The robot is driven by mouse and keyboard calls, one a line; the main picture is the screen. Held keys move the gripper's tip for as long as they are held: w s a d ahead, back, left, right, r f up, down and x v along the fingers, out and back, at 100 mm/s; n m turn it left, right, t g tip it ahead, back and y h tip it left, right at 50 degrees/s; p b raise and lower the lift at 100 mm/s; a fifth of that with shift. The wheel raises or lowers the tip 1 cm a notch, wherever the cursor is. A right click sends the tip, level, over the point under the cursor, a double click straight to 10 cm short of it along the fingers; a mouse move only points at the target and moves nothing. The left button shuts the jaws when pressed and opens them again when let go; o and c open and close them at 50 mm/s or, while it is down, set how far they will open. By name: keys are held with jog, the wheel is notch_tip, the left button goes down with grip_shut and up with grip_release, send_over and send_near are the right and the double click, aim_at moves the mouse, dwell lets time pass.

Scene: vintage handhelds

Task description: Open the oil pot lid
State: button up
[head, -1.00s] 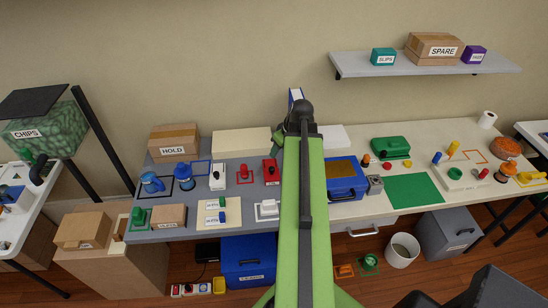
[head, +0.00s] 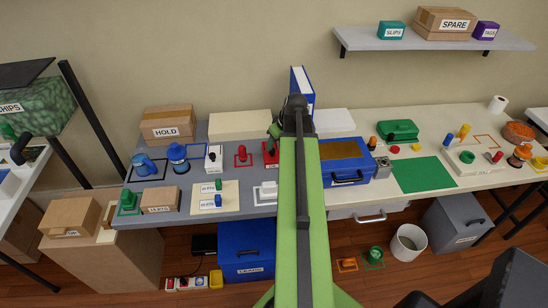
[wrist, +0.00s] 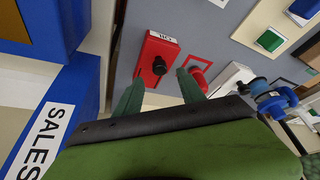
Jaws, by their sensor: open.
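A red box (wrist: 150,62) with a round black knob (wrist: 159,66) on its top shows beyond my fingers in the wrist view. Its white label is upside down and seems to read OIL, so I take it for the oil pot. In the head view the red box (head: 269,158) stands on the grey table, partly hidden by my arm. My gripper (wrist: 160,88) is open and empty, its two green fingers apart with the box and knob between them in the picture, seemingly short of touching. In the head view my gripper (head: 274,132) is partly hidden.
Close by stand a red knob in a red outline (head: 242,155), a white box (head: 214,158) and a blue pot (head: 178,158). A blue case (head: 345,162) lies to the right. A blue binder (head: 303,88) stands behind my arm.

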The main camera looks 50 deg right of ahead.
aim_at(273, 150)
jog(key=b+x, duration=0.3)
jog(key=x, duration=0.2)
jog(key=shift+r, duration=0.1)
grip_shut()
dwell(1.2)
